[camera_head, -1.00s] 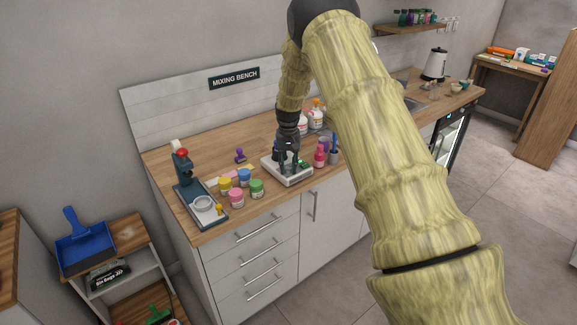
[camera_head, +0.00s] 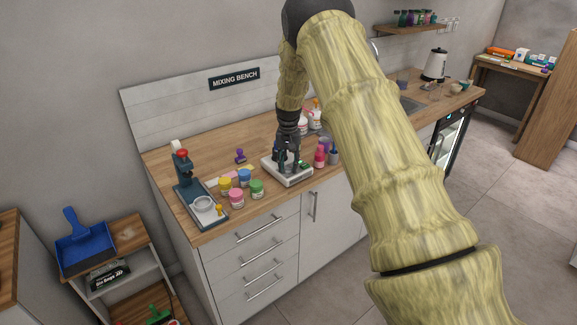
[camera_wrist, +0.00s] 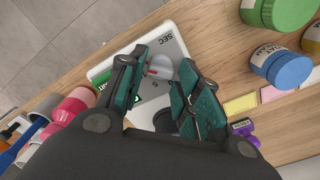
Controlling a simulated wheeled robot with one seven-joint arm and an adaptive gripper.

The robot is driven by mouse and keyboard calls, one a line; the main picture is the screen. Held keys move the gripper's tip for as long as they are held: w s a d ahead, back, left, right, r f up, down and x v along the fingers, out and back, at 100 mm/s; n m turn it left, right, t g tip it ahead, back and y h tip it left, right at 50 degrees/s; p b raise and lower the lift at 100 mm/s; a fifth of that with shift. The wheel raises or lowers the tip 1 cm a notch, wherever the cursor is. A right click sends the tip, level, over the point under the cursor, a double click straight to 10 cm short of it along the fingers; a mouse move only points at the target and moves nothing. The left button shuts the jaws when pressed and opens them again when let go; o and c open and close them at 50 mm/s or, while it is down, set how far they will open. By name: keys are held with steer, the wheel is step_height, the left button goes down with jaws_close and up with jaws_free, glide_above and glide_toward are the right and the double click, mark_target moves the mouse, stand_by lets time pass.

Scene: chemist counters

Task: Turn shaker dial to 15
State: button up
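The shaker (camera_head: 290,181) is a white box on the bench in the head view, and its pale top (camera_wrist: 176,48) shows in the wrist view with the letters "SEC" printed near an edge. A small grey dial with a red mark (camera_wrist: 160,66) sits on that top. My gripper (camera_head: 287,168) points down over the shaker. In the wrist view its two green-padded fingers (camera_wrist: 162,68) stand apart on either side of the dial. A gap shows beside the right finger; I cannot tell whether the left one touches. The dial's numbers are mostly hidden, so its setting is not readable.
Yellow, blue, pink and green jars (camera_head: 257,188) stand left of the shaker. Pink bottles (camera_head: 320,156) stand close on its right. A purple stamp (camera_head: 240,156) is behind left, and a dark press-like device (camera_head: 186,178) is at the bench's left end.

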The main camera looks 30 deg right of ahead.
steer(key=shift+o, duration=0.5)
steer(key=shift+s+f, duration=0.1)
step_height(320, 180, up, 12)
stand_by(0.8)
